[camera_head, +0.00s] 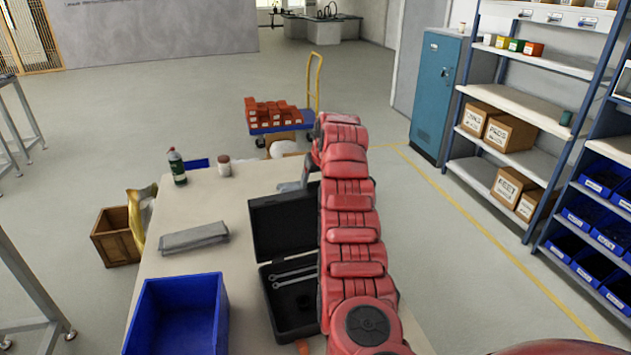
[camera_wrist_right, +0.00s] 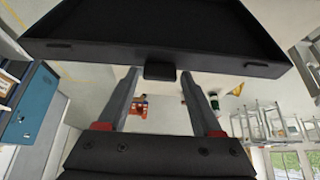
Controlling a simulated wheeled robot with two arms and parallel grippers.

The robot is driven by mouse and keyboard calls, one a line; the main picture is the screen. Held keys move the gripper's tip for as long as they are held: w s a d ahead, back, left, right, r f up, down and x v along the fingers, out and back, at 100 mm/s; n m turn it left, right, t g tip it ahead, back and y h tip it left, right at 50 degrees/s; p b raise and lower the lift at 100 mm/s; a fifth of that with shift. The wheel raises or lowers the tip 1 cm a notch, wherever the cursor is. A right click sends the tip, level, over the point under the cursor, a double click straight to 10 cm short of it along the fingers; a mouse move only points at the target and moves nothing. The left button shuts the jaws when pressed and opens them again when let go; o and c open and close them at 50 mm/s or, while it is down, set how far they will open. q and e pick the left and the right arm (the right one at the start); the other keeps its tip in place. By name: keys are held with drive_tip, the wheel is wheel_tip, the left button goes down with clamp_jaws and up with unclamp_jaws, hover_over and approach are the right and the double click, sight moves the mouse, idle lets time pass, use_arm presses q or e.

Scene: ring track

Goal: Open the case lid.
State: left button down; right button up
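The black case stands on the table with its lid (camera_head: 283,222) raised roughly upright. Its base (camera_head: 291,318) is open to view and holds wrenches (camera_head: 295,276); my right arm covers its right side. My right gripper (camera_head: 290,186) is beyond the lid, mostly hidden behind my red arm. In the right wrist view the dark lid (camera_wrist_right: 235,30) spans the top. My right gripper's two fingers (camera_wrist_right: 160,74) are apart, with the lid's small latch (camera_wrist_right: 160,72) between their tips. I cannot tell whether they touch it. My left gripper is not in view.
A blue bin (camera_head: 180,315) and a grey folded item (camera_head: 195,237) are on the table left of the case. A green bottle (camera_head: 177,168) and a jar (camera_head: 224,167) stand at its far edge. A cart (camera_head: 275,127) with red blocks stands beyond.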

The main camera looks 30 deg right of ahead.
drive_tip(key=shift+o, duration=1)
drive_tip(key=shift+s, duration=0.1)
drive_tip(key=shift+s+r, duration=0.1)
drive_tip(key=shift+r, duration=0.15)
drive_tip(key=b+v, duration=0.1)
drive_tip(key=v, duration=1.6)
drive_tip(key=shift+b, duration=0.3)
drive_tip(key=shift+a, duration=0.1)
drive_tip(key=shift+c, duration=0.3)
